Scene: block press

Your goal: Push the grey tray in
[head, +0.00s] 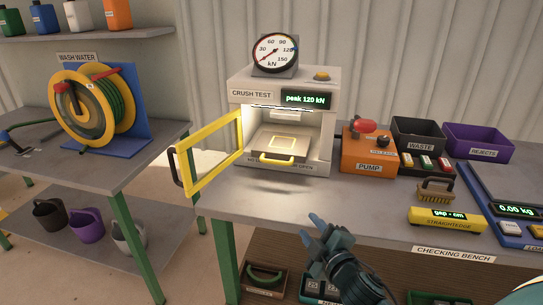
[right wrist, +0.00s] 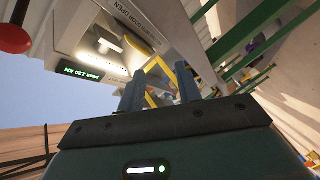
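The grey tray (head: 294,147) sits inside the white crush test press (head: 327,130) in the head view, with a yellow square outline on top. Its yellow handle (head: 277,160) faces the bench front and partly covers the label strip below. The yellow-framed press door (head: 208,150) stands swung open to the left. My right gripper (head: 311,228) is in front of and below the press, apart from the tray. Its two fingers stand apart and empty; they also show in the right wrist view (right wrist: 160,92). My left gripper is not in view.
An orange pump (head: 368,155) stands right of the press. Beyond it are a black waste bin (head: 418,134), a purple rejects bin (head: 478,141), a brush (head: 436,191) and a yellow straightedge (head: 446,219). The bench top (head: 290,195) before the press is clear.

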